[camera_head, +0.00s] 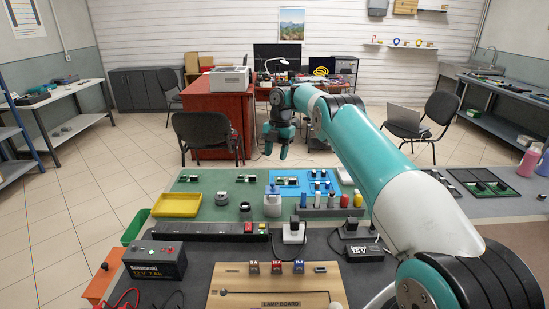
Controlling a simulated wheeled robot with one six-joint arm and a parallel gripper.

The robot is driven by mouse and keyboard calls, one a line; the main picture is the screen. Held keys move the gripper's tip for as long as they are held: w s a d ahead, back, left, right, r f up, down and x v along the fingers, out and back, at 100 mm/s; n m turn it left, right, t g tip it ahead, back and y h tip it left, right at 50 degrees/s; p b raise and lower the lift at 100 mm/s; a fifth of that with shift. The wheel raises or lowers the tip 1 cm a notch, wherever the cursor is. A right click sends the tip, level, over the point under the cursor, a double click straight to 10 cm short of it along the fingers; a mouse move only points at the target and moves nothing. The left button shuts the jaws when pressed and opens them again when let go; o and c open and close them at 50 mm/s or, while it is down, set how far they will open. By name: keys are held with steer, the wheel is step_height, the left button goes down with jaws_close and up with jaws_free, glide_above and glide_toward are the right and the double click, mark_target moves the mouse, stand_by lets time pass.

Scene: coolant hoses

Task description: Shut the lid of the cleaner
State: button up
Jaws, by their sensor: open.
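My teal and black arm reaches from the lower right toward the middle of the room. My gripper (276,147) hangs at its end, pointing down, open, with nothing seen between its fingers. It appears in front of the red desk and above the far edge of the green mat. I cannot pick out a cleaner or its lid for certain. A white and grey box-shaped device (229,79) stands on the red desk at the back, left of my gripper and well apart from it. I cannot tell whether it is the cleaner.
A red desk (205,103) stands behind a black chair (206,131). The near bench has a green mat (185,186), a yellow tray (177,205), a black battery (155,260), a wooden lamp board (232,287) and several small bottles. Tiled floor (90,180) is free at left.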

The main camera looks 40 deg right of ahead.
step_height(320, 180, up, 7)
steer(key=d+p, duration=0.1)
steer(key=p, duration=0.7)
steer(key=shift+f, duration=0.15)
